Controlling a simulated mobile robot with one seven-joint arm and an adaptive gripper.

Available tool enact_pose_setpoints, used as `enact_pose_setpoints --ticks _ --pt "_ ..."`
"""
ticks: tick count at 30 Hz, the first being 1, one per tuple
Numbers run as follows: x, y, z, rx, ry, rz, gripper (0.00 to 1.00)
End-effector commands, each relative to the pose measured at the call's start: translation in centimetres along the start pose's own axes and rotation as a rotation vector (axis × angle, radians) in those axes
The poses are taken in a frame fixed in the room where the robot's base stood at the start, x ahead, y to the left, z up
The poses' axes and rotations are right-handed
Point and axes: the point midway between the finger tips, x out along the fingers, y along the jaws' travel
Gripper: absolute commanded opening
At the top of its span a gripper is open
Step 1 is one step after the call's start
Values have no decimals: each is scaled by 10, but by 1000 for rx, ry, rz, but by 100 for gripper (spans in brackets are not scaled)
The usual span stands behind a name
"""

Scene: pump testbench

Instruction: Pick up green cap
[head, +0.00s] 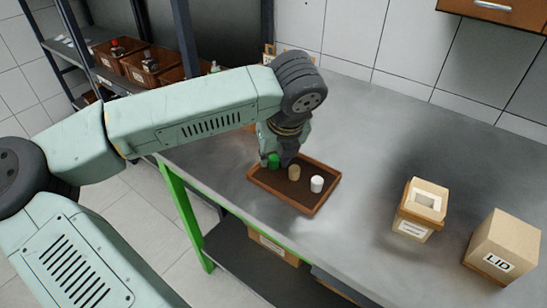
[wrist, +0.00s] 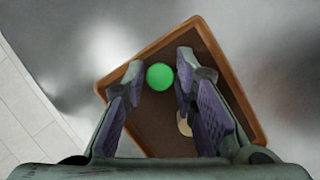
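The green cap (head: 273,161) stands in the brown tray (head: 318,209), at its left end in the head view. In the wrist view the green cap (wrist: 160,77) shows as a round disc between the tips of my gripper (wrist: 157,85). The fingers are spread, with gaps beside the cap, so my gripper is open and empty. In the head view my gripper (head: 280,155) points down over the tray beside the cap, and its fingertips are partly hidden. A tan cap (head: 294,172) and a white cap (head: 317,184) stand to the right; the tan one (wrist: 184,125) is partly behind the right finger in the wrist view.
The tray lies on a grey table (head: 365,150) with green legs. A tan open box (head: 411,226) and a box marked LID (head: 492,262) stand to the right. A shelf with brown bins (head: 140,66) is at the back left. The table between tray and boxes is clear.

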Motion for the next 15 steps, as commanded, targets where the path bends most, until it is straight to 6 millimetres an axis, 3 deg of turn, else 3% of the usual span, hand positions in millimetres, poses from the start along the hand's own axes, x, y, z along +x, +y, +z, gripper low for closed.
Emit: enact_pose_setpoints --ticks 3,10,15 --pt "0 0 0 0 0 0 25" --pt "0 0 0 0 0 0 10" --pt "0 0 0 0 0 0 9"
